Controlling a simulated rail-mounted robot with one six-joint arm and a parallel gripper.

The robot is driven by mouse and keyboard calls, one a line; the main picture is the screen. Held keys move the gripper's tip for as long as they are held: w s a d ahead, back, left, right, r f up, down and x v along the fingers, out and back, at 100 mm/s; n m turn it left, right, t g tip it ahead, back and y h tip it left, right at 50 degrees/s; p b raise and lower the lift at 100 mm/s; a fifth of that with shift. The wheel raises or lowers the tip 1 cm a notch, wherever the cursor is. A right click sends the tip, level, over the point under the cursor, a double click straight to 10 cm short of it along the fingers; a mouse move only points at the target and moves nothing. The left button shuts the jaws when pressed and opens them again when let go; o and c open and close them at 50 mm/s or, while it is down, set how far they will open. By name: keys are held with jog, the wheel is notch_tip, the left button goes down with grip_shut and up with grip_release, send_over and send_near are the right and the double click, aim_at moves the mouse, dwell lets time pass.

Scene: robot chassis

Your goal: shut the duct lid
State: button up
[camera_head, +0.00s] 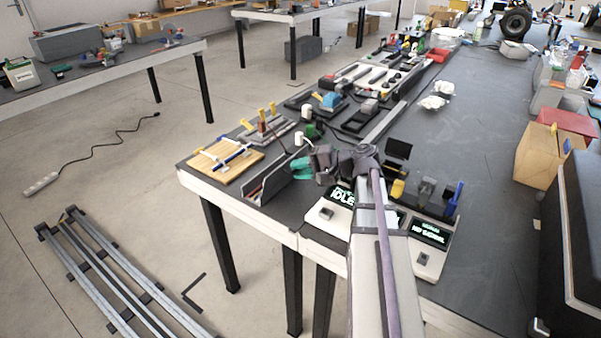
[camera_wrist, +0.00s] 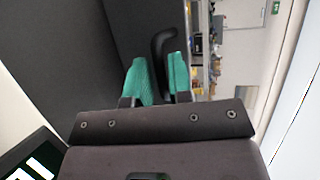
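The duct (camera_head: 258,197) lies near the left front corner of the long dark bench. Its lid looks like the grey panel (camera_head: 281,181) standing raised and tilted beside my gripper. In the wrist view a large dark panel (camera_wrist: 115,40), apparently the lid, fills the upper left, with a curved black handle (camera_wrist: 161,50) at its right edge. My gripper (camera_head: 301,166) has green fingers and is at the panel's upper right side. In the wrist view the fingers (camera_wrist: 159,80) are apart, one on each side of the handle. I cannot tell whether they touch it.
A wooden board with blue and white bars (camera_head: 225,160) lies left of the duct. A block with yellow-handled pieces (camera_head: 266,128) stands behind. Consoles with lit displays (camera_head: 340,198) sit beside my arm. The bench right of the arm has free room.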

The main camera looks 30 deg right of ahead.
jog(key=shift+c, duration=0.5)
grip_shut()
jog(key=shift+r, duration=0.1)
